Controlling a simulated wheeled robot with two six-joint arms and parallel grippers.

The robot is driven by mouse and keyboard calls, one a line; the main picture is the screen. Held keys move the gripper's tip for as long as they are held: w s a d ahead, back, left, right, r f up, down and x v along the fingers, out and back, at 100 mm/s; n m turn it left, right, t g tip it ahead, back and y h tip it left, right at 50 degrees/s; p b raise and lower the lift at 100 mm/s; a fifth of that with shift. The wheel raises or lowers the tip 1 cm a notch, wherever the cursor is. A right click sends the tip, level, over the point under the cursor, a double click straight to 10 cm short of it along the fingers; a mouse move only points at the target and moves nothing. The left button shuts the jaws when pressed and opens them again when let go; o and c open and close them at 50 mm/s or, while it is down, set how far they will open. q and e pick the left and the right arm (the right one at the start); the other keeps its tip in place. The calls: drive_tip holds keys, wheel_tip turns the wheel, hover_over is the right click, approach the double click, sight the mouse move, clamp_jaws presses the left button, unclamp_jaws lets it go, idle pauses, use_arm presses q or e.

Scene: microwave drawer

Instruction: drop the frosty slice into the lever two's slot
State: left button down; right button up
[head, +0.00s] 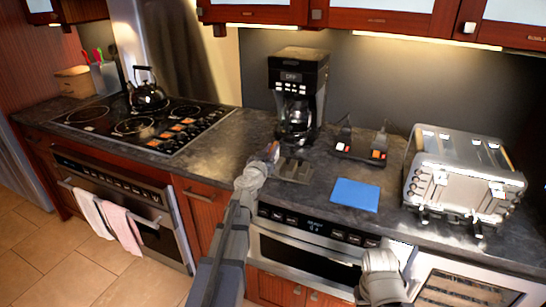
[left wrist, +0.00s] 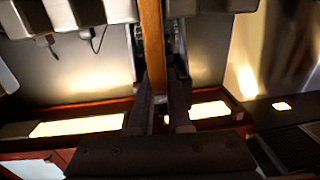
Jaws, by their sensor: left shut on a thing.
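My left gripper (head: 268,156) is raised over the counter, in front of the coffee maker. It is shut on a brown slice, the frosty slice (head: 273,150). In the left wrist view the slice (left wrist: 152,45) stands edge-on between the two fingers (left wrist: 164,108); frost on it cannot be made out. The silver toaster (head: 465,180) stands at the right of the counter, well apart from the slice. Its slots are on top and its levers on the front; which is lever two cannot be read. Of my right arm only a rounded part shows low at centre right; its fingers cannot be made out.
A dark slotted rack (head: 293,170) sits just right of my left gripper. Behind it are the coffee maker (head: 298,90) and a black holder (head: 360,153) with small orange and white items. A kettle (head: 147,95) stands on the stove.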

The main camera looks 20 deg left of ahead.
use_arm(q)
drive_tip(key=shift+r, duration=0.15)
wheel_tip(320, 180, up, 10)
drive_tip(key=p, duration=1)
idle(1.2)
